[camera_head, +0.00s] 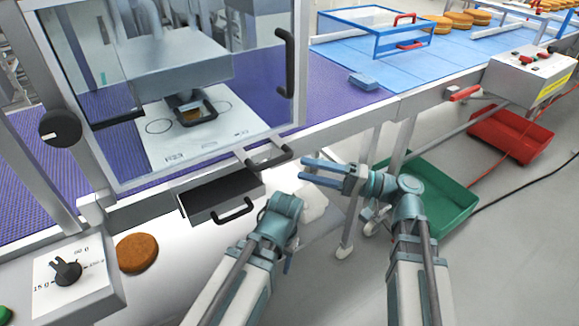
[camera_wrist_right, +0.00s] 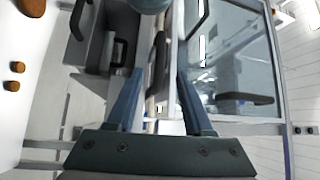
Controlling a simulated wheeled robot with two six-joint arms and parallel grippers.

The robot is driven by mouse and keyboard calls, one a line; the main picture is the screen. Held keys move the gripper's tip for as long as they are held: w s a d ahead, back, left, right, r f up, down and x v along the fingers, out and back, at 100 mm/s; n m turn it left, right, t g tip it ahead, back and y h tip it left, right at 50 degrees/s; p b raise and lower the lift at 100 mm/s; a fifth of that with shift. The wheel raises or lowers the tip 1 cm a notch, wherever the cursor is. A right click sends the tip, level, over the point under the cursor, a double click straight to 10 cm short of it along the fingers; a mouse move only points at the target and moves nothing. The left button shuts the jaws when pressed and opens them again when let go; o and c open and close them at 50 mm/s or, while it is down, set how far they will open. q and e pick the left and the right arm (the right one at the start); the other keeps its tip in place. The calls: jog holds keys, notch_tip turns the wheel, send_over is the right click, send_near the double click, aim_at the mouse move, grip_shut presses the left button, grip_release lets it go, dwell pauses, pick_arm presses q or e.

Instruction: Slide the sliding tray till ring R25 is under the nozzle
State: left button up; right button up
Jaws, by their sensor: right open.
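The white sliding tray (camera_head: 213,118) lies under the grey filling head (camera_head: 176,66), behind a clear guard. Its printed rings include an empty one (camera_head: 159,127) on the left; the small labels near its front edge are hard to read, so I cannot tell which is R25. A dark frame with something brown (camera_head: 192,114) is below the head; the nozzle tip is not clear. A dark handle (camera_head: 269,158) is at the tray's front. My right gripper (camera_head: 304,172) is open, right of that handle. In the wrist view a dark handle (camera_wrist_right: 158,62) appears between its fingers. My left gripper's fingers are hidden.
A black open drawer (camera_head: 222,190) with a handle juts out below the tray. The guard has a black handle (camera_head: 285,62). A brown round (camera_head: 137,252) lies by the dial box (camera_head: 72,275). Green (camera_head: 440,195) and red (camera_head: 510,133) bins stand on the right.

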jog(key=shift+s+d+f, duration=0.15)
jog(key=shift+d, duration=0.85)
notch_tip(320, 180, down, 17)
jog(key=s+g+h, duration=0.2)
jog(key=h, duration=0.7)
jog(key=s+d+f+h, duration=0.1)
jog(key=d+f+h, duration=0.7)
jog(key=d+h, duration=0.3)
jog(key=s+a+r+n+p, duration=0.2)
jog(key=s+a+r+p, duration=0.1)
jog(key=r+p, duration=0.7)
jog(key=s+a+r+n+p, duration=0.2)
jog(key=a+r+p, duration=0.3)
jog(key=r+p, duration=0.6)
jog(key=shift+s+a+r+g, duration=0.3)
jog(key=shift+s+a+g, duration=0.1)
jog(key=shift+s, duration=0.25)
